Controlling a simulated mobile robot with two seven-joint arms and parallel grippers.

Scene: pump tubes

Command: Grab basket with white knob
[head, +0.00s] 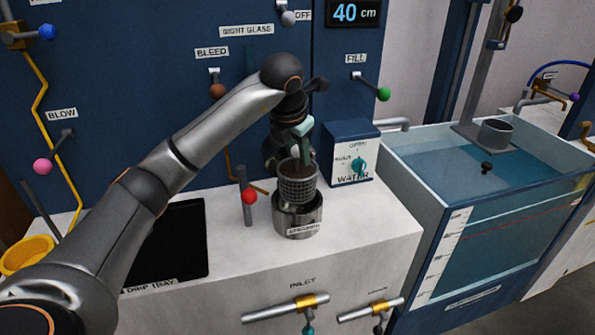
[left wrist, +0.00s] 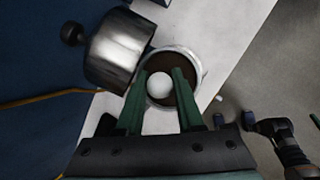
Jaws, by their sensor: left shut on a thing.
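The grey mesh basket (head: 297,187) stands slightly tilted at the mouth of a metal strainer cup (head: 298,221) on the white counter. Much of it shows above the cup; whether its lower end is still inside is hard to tell. My left gripper (head: 302,152) is directly above the basket, pointing down. In the left wrist view the white knob (left wrist: 159,82) sits between the green fingers of my left gripper (left wrist: 160,88), over the basket's dark inside. The gripper is shut on it. The knob is not clear in the head view.
A water dial box (head: 350,155) stands close behind on the right. A red-knobbed lever (head: 249,197) is just left of the cup. A black drip tray (head: 180,245) lies further left. A water tank (head: 470,165) is at right. A metal cylinder (left wrist: 118,47) is beside the fingers.

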